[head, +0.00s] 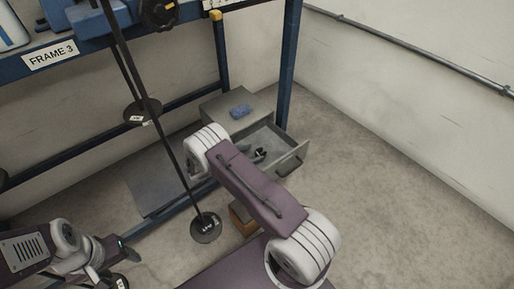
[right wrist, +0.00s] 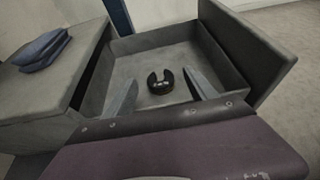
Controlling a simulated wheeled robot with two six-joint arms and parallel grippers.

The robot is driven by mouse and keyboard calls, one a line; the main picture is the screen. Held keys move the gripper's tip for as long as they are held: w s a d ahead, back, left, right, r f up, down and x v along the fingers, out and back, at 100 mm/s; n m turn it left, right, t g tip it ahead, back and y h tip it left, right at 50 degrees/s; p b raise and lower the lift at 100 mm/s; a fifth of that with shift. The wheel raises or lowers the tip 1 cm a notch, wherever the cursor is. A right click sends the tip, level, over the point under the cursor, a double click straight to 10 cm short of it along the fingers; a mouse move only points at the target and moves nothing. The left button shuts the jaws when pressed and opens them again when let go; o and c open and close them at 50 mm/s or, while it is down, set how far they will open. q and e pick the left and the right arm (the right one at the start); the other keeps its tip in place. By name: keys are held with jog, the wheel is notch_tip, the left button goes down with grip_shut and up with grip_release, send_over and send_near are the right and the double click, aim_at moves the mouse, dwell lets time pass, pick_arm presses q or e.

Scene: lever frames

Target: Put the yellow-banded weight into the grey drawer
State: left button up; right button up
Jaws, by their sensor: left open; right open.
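The grey drawer (head: 290,148) is pulled open from a grey cabinet on the floor. In the right wrist view a dark slotted weight (right wrist: 160,87) with a faint yellowish edge lies on the floor of the open drawer (right wrist: 222,50). My right gripper (right wrist: 160,78) is open, its two fingers on either side of the weight with gaps between. In the head view my right arm partly covers the drawer, and a small dark shape (head: 260,152) shows inside. My left gripper (head: 122,257) is open at the lower left, away from the drawer.
A blue cloth-like item (head: 241,111) lies on the cabinet top (head: 215,105). Long rods with dark discs (head: 206,228) hang from the blue frame (head: 289,50). A brown box (head: 243,219) sits below my right arm. Another dark disc (head: 119,282) is near my left gripper. Floor at right is clear.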

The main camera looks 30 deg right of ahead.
pick_arm(q)
notch_tip(320, 180, up, 2)
jog(key=shift+r+p, duration=0.15)
jog(key=shift+p, duration=0.5)
pick_arm(e)
jog(key=v, duration=0.4)
jog(key=shift+r, duration=0.15)
jog(key=shift+w, duration=0.1)
